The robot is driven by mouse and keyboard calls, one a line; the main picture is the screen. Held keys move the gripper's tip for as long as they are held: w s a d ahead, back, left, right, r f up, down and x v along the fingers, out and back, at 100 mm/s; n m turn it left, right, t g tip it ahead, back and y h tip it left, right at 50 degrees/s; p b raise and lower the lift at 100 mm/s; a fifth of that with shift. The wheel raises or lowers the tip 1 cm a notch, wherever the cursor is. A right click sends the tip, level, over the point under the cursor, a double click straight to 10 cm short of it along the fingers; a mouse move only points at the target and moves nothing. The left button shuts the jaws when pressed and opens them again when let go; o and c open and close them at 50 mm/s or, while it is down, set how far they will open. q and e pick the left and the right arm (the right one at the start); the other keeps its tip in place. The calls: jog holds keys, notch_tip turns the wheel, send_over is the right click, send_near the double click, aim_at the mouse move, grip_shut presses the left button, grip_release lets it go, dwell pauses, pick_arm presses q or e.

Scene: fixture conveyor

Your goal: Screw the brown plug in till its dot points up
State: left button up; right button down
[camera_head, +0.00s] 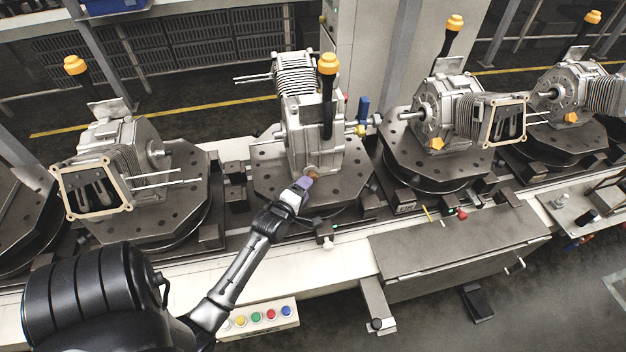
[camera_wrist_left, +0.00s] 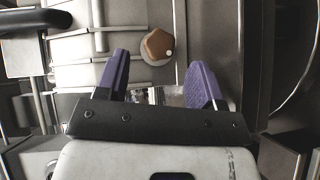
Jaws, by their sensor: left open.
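The brown plug (camera_wrist_left: 157,46) is a hexagonal head seated in a pale round boss on the grey engine housing (camera_head: 302,125). A small white dot shows at the plug's lower right edge in the left wrist view. In the head view the plug (camera_head: 313,174) is small and partly hidden, low on the housing. My left gripper (camera_head: 304,183) is close in front of it. In the left wrist view the purple fingers of the left gripper (camera_wrist_left: 158,75) are apart and empty, with the plug beyond and between their tips. My right gripper is not in view.
The housing stands on a dark fixture plate (camera_head: 265,185) on the conveyor, with a yellow-capped black post (camera_head: 328,95) beside it. Similar engines stand on plates to the left (camera_head: 180,215) and right (camera_head: 400,150). A row of coloured buttons (camera_head: 257,316) is at the front.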

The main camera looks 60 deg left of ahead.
aim_at(312, 176)
pick_arm(q)
jog(key=shift+x, duration=2.75)
